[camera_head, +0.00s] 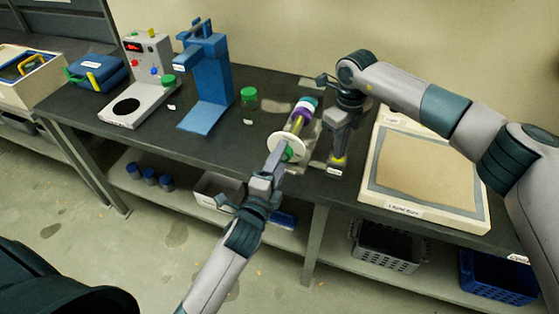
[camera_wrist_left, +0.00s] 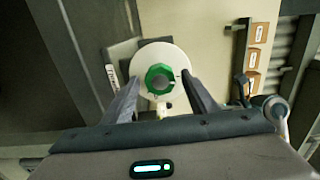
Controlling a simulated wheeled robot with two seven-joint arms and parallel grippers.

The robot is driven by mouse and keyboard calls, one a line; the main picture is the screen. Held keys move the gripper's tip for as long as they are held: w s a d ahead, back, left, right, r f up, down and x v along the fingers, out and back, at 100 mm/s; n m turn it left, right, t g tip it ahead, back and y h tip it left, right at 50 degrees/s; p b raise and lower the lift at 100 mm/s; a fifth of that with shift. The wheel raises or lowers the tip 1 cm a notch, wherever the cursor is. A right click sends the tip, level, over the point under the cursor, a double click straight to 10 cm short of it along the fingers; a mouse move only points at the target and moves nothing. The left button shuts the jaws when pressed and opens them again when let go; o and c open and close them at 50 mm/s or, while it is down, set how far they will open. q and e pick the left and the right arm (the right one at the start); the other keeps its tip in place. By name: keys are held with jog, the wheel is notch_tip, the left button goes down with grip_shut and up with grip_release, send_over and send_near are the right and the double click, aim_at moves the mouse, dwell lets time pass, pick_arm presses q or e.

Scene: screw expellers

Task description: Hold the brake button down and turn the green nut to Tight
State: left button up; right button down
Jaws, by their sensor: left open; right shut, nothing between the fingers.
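The expeller (camera_head: 301,122) stands near the bench's front edge, with a yellow and purple barrel and a white disc (camera_head: 275,143) at its near end. The green nut (camera_wrist_left: 160,79) sits at the disc's centre, and part of it shows in the head view (camera_head: 289,155). My left gripper (camera_wrist_left: 160,84) is open, its fingers on either side of the nut. I cannot tell whether they touch it. My right gripper (camera_head: 338,154) is shut and points down over a yellow part on a small labelled block (camera_head: 335,170) right of the expeller. The brake button is not clearly visible; that gripper may cover it.
A green-lidded jar (camera_head: 249,104), a blue press (camera_head: 205,80) and a grey device with a red display (camera_head: 145,80) stand left on the bench. A framed tan board (camera_head: 425,170) lies right. Crates (camera_head: 385,246) sit on the shelf below.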

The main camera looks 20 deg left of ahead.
pick_arm(q)
jog(key=shift+w, duration=0.6)
dwell(0.3)
jog(key=shift+s, duration=0.15)
dwell(0.5)
